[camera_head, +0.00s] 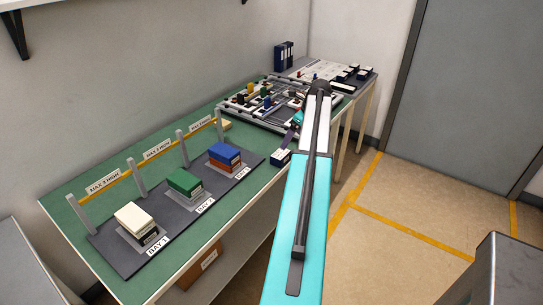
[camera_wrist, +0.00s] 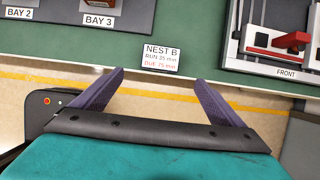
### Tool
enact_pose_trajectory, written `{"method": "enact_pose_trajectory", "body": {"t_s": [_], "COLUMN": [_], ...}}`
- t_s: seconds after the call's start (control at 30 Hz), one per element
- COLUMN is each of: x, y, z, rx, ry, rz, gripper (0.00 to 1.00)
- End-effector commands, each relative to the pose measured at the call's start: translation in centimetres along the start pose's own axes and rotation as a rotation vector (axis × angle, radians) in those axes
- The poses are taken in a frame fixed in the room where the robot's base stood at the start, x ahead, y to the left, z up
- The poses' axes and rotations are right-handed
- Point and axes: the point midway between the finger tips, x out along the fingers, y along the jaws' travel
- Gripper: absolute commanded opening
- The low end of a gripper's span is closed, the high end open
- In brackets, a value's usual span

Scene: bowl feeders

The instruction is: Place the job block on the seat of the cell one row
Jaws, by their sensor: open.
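I cannot tell which piece is the job block, nor make out the cell one row by name. Small coloured pieces stand on a framed fixture board (camera_head: 246,118) toward the far end of the green table. In the wrist view, a red piece (camera_wrist: 276,39) sits on a pale holder inside that board's frame. My gripper (camera_wrist: 159,78) is open and empty, its purple fingers apart above the table's front edge. A white "NEST B" label (camera_wrist: 161,57) lies just beyond and between the fingertips. In the head view, my arm hides part of the board.
Bay stacks stand on a dark mat: cream (camera_head: 134,217), green (camera_head: 185,182) and blue with orange (camera_head: 225,154). Posts with a yellow "MAX 3 HIGH" rail (camera_head: 105,184) stand behind them. A farther table (camera_head: 362,76) holds white sheets, dark pieces and binders (camera_head: 284,55).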

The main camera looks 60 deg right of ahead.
Motion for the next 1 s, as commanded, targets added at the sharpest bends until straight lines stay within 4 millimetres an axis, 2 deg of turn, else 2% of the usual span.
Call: {"method": "enact_pose_trajectory", "body": {"t_s": [0.57, 0.73, 1.0], "x": [0.5, 1.8, 5.0], "y": [0.3, 0.3, 0.3], "z": [0.4, 0.5, 0.5], "rx": [-0.005, -0.006, -0.006], "ry": [0.000, 0.000, 0.001], "rz": [0.003, 0.003, 0.005], "gripper": [0.92, 0.92, 0.92]}}
